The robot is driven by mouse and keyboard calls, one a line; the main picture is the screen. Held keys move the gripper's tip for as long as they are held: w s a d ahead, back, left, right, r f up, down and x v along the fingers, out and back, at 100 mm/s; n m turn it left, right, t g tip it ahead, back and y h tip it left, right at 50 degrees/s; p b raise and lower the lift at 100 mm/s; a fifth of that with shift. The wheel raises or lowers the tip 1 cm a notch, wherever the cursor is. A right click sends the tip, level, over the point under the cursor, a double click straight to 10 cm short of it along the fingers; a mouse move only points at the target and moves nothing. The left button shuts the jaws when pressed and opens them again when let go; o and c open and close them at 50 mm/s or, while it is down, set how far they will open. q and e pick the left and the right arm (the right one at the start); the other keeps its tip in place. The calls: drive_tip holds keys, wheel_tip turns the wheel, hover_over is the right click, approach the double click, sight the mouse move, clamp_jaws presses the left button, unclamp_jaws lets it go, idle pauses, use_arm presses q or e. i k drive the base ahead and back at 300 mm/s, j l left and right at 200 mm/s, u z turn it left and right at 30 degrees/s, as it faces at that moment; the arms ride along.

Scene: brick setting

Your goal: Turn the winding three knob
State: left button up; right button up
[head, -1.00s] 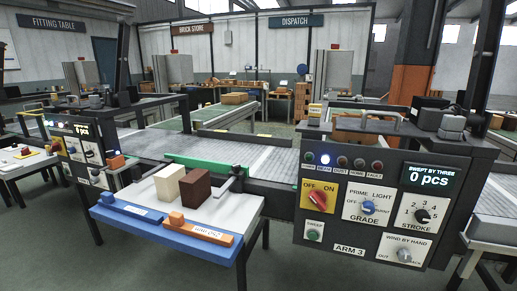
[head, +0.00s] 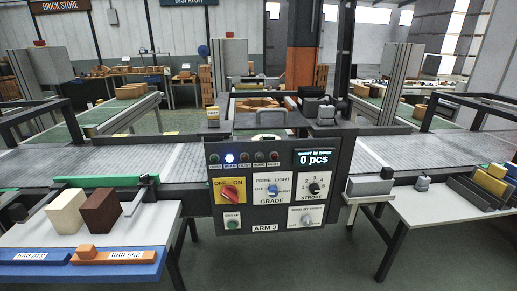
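The Arm 3 control panel (head: 266,186) faces me near the middle of the head view. Its hand-winding knob (head: 306,220) is a grey knob on a white plate at the panel's lower right, under the label that reads wind by hand. Its exact pointer direction is too small to tell. The display (head: 314,158) reads 0 pcs. Neither of my grippers is in view, and nothing touches the panel.
The red off/on switch (head: 229,192) and green button (head: 232,225) share the panel. A left table (head: 150,226) holds a cream block (head: 63,212) and a brown block (head: 100,212). A right table (head: 440,207) holds dark and yellow pieces. Floor before the panel is clear.

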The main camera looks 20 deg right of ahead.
sight(307, 221)
drive_tip(key=z, duration=1.25)
